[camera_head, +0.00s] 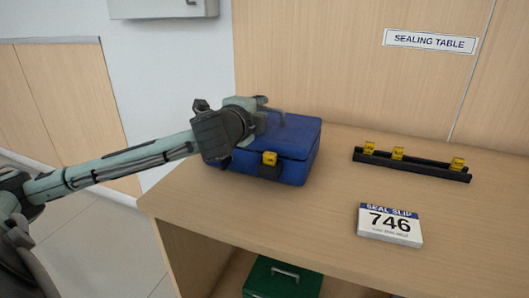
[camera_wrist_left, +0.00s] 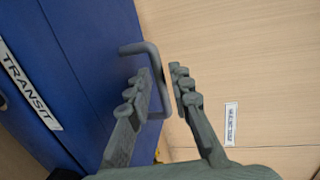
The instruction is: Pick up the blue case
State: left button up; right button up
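The blue case (camera_head: 300,140) stands on the wooden table, lid shut, with a yellow piece at its front latch. In the left wrist view the blue case (camera_wrist_left: 85,70) carries a white "TRANSIT" label. My left gripper (camera_head: 262,108) is over the case's top, at its grey handle (camera_head: 275,114). In the left wrist view the fingers of the left gripper (camera_wrist_left: 162,82) are apart, one on each side of the handle's bar (camera_wrist_left: 155,58). A small gap seems to show beside the bar. My right gripper is not in view.
A black rail (camera_head: 412,166) with yellow seals lies to the right on the table. A white "746" seal slip block (camera_head: 389,225) lies nearer the front. A green case (camera_head: 283,279) is below the tabletop. A "SEALING TABLE" sign (camera_head: 430,41) is on the back panel.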

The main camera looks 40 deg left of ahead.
pick_arm(q)
jog(key=shift+w+a+f, duration=0.15)
jog(key=shift+w+a, duration=0.05)
jog(key=shift+w, duration=0.45)
grip_shut()
